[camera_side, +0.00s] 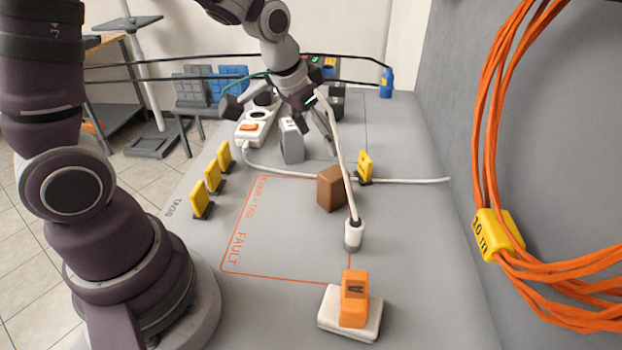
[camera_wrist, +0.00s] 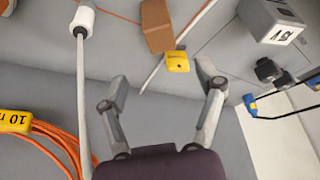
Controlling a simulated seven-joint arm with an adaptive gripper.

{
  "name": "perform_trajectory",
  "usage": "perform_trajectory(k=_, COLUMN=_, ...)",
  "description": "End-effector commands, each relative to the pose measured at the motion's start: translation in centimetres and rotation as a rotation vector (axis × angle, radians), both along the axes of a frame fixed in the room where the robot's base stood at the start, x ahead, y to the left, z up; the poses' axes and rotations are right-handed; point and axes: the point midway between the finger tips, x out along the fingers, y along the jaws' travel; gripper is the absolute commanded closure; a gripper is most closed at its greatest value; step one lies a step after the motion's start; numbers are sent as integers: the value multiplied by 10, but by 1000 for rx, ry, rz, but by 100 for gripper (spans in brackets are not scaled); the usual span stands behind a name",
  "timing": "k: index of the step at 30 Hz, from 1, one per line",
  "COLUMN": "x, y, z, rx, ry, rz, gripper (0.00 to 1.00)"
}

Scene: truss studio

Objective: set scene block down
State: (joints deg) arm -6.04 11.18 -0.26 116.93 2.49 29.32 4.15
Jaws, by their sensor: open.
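A plain brown block (camera_side: 331,188), which I take for the scene block, sits on the grey work surface at the right edge of an orange-outlined area. In the wrist view the brown block (camera_wrist: 157,26) lies beyond my fingertips at the top. My gripper (camera_wrist: 163,80) has its fingers spread wide with nothing between them. In the side view my gripper (camera_side: 282,126) is behind the block, apart from it. A white cord partly covers the gripper and passes close to the block's right side.
A white-and-grey plug (camera_side: 354,236) hangs on the cord in front of the block. An orange block (camera_side: 354,300) stands on a white pad (camera_side: 329,321). Several yellow tags (camera_side: 213,178) stand at left; another (camera_side: 365,166) is beside the block. A grey adapter (camera_side: 291,141) and power strip (camera_side: 256,124) are behind.

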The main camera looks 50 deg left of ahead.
Motion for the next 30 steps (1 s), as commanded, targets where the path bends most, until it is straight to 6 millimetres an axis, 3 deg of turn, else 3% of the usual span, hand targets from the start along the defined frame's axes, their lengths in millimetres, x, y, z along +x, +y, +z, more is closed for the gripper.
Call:
perform_trajectory(k=2, x=-11, y=-3, z=17, rx=3, ry=-18, rz=-3, gripper=31)
perform_trajectory(k=6, x=-54, y=-12, z=51, rx=7, ry=-52, rz=-5, gripper=31)
perform_trajectory(k=9, x=-88, y=-17, z=64, rx=6, ry=-73, rz=-4, gripper=31)
perform_trajectory(k=13, x=-118, y=-20, z=68, rx=2, ry=-91, rz=-1, gripper=31)
perform_trajectory(k=17, x=-128, y=-21, z=67, rx=0, ry=-95, rz=0, gripper=31)
perform_trajectory(k=30, x=-128, y=-21, z=68, rx=0, ry=-95, rz=0, gripper=31)
